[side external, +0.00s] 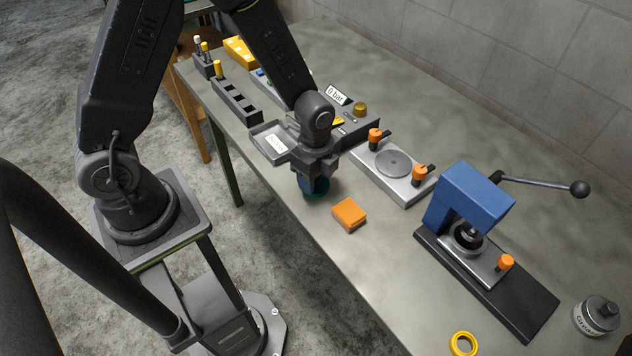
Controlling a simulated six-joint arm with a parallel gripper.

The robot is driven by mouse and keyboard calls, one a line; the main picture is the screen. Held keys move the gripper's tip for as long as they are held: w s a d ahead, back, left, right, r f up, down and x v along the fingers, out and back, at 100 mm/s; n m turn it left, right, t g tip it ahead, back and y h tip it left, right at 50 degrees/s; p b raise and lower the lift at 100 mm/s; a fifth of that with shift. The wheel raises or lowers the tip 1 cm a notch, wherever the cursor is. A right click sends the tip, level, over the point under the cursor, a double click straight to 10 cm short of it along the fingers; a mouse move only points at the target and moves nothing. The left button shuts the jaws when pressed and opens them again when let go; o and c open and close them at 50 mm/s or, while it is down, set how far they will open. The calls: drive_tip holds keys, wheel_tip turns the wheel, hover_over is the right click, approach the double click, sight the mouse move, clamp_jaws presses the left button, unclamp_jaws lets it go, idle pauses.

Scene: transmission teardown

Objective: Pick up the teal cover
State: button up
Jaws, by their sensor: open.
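The teal cover (319,188) is on the grey bench near its front edge, mostly hidden under my gripper. Only a dark teal rounded part shows below the fingers. My gripper (314,177) points down directly over the cover, with its fingers at or around it. The jaws are open. I cannot tell whether the fingers touch the cover.
An orange block (349,214) lies close by to the right. A small grey tray (268,149) sits just left of my gripper. A plate fixture with orange clamps (405,187) and a blue press (472,195) stand further right. A yellow ring (455,344) lies at the front.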

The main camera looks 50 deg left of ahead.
clamp_jaws()
idle(0.4)
drive_tip(key=shift+r, duration=0.1)
drive_tip(key=shift+r, duration=0.45)
drive_tip(key=r, duration=0.3)
drive_tip(key=shift+s+a+r, duration=0.1)
drive_tip(key=shift+a+r, duration=0.25)
drive_tip(key=s+a+r, duration=0.3)
drive_tip(key=a+r, duration=0.3)
drive_tip(key=a, duration=0.4)
drive_tip(key=shift+s+a+r, duration=0.15)
drive_tip(key=shift+s+a, duration=0.05)
drive_tip(key=shift+s, duration=0.1)
